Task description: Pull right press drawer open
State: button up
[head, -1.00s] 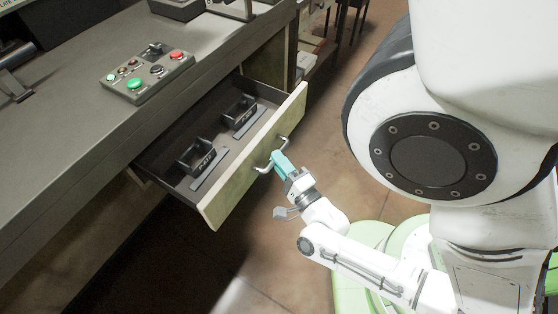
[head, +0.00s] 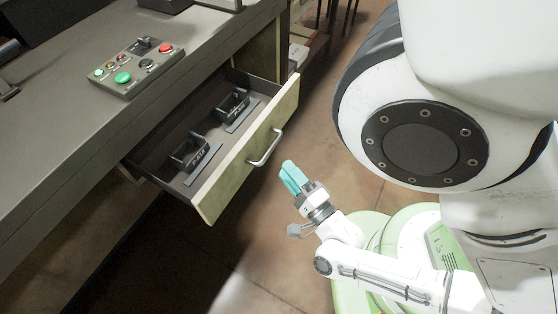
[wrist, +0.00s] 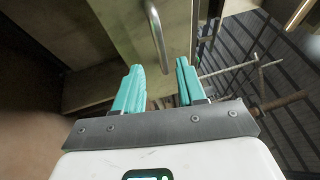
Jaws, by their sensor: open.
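The press drawer (head: 246,165) stands pulled out from the bench in the head view, with its light front panel facing me. Its metal bar handle (head: 265,148) is on that panel, and the handle also shows in the wrist view (wrist: 157,38) ahead of the fingertips. Inside the drawer lie two dark brake shoe parts (head: 188,153) (head: 232,104). My gripper (head: 289,174), with teal fingers, is apart from the handle, to its lower right in the head view. In the wrist view my gripper (wrist: 158,75) is open and nothing is between its fingers.
The grey bench top (head: 60,130) carries a control box (head: 137,66) with green and red buttons. An open shelf (head: 302,45) stands beyond the drawer. Bare brown floor (head: 235,240) lies in front of the drawer.

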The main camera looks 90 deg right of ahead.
jog(key=v, duration=0.4)
dwell(0.7)
